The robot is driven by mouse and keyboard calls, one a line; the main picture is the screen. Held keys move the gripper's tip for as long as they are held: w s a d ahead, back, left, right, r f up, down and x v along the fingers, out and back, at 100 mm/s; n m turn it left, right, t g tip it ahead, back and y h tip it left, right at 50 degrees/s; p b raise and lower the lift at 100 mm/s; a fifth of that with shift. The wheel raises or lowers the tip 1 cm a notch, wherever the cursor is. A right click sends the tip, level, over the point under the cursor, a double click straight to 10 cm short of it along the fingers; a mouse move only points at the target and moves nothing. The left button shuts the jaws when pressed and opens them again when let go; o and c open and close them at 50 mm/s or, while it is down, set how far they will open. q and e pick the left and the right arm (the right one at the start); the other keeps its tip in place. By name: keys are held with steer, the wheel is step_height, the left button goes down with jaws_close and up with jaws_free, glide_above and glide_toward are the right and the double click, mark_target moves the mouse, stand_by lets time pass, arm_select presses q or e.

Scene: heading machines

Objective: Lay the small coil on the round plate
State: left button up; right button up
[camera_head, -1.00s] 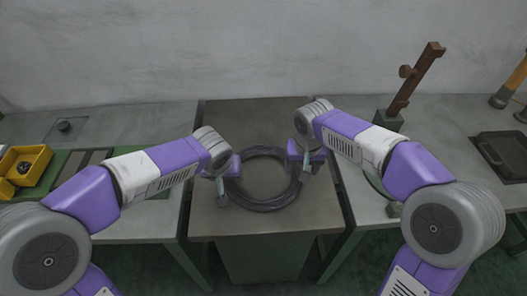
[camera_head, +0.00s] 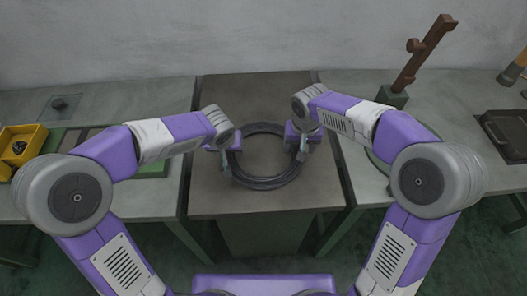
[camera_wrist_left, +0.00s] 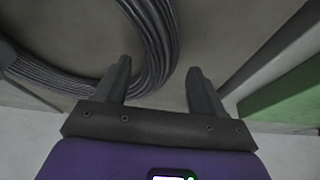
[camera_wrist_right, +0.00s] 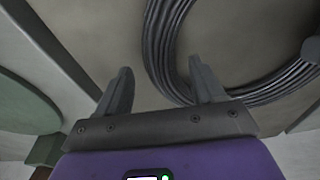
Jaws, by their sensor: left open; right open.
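The coil (camera_head: 268,183), a dark ring of several strands, lies flat on the middle table. My left gripper (camera_head: 226,160) is open at its left side, and my right gripper (camera_head: 303,150) is open at its right side. In the left wrist view the coil (camera_wrist_left: 157,35) runs under and past the left-hand finger of the gripper (camera_wrist_left: 158,70). In the right wrist view the coil (camera_wrist_right: 160,45) passes between and below the open fingers (camera_wrist_right: 160,75). I cannot tell whether they touch it. A green round plate (camera_wrist_right: 20,105) shows in the right wrist view; in the head view my right arm mostly hides it.
The middle table (camera_head: 255,95) has clear room behind the coil. A brown post on a green base (camera_head: 392,97) stands on the right table. A black tray (camera_head: 507,135) lies further right. Yellow bins (camera_head: 20,143) stand on the left table.

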arm_select(q)
steer(key=shift+x, duration=0.85)
arm_select(e)
steer(key=shift+w+f, duration=0.1)
steer(key=shift+f, duration=0.8)
arm_select(q)
jaws_close()
arm_select(e)
jaws_close()
arm_select(q)
steer(key=shift+r, duration=0.1)
arm_select(e)
steer(key=shift+r, duration=0.1)
